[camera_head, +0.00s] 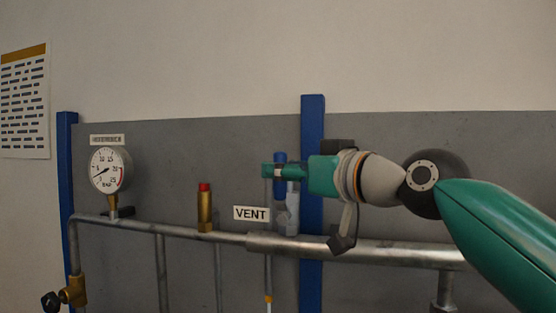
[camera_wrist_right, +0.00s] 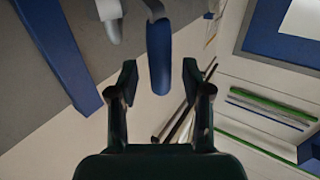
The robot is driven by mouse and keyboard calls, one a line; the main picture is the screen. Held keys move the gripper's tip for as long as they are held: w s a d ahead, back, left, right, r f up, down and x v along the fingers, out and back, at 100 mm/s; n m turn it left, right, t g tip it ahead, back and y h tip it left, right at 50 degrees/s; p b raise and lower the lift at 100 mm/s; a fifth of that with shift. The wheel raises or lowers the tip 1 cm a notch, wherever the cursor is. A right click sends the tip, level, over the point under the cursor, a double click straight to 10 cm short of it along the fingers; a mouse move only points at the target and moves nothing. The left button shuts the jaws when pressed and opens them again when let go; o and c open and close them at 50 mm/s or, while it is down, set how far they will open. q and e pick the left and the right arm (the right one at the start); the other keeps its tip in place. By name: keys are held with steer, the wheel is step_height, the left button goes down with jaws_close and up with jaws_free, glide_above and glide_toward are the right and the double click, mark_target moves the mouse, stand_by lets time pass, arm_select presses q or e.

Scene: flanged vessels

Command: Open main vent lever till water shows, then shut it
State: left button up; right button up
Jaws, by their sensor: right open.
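The vent lever has a blue handle (camera_head: 280,157) that stands upright above a grey valve body (camera_head: 291,217) on the pipe, right of the VENT label (camera_head: 251,213). My right gripper (camera_head: 271,171) reaches in from the right at the handle's height and partly covers it. In the right wrist view the blue handle (camera_wrist_right: 159,58) lies between the two spread fingertips (camera_wrist_right: 160,75), with a gap visible on each side. A thin drain tube (camera_head: 268,275) hangs below the pipe, with a yellow band and white end. I see no water there. My left gripper is out of view.
A round pressure gauge (camera_head: 110,170) and a brass fitting with a red cap (camera_head: 205,208) stand on the pipe (camera_head: 370,252) to the left. A blue post (camera_head: 313,130) rises just right of the lever. A brass valve (camera_head: 73,291) is at lower left.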

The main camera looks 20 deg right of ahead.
steer(key=shift+x, duration=1)
jaws_close()
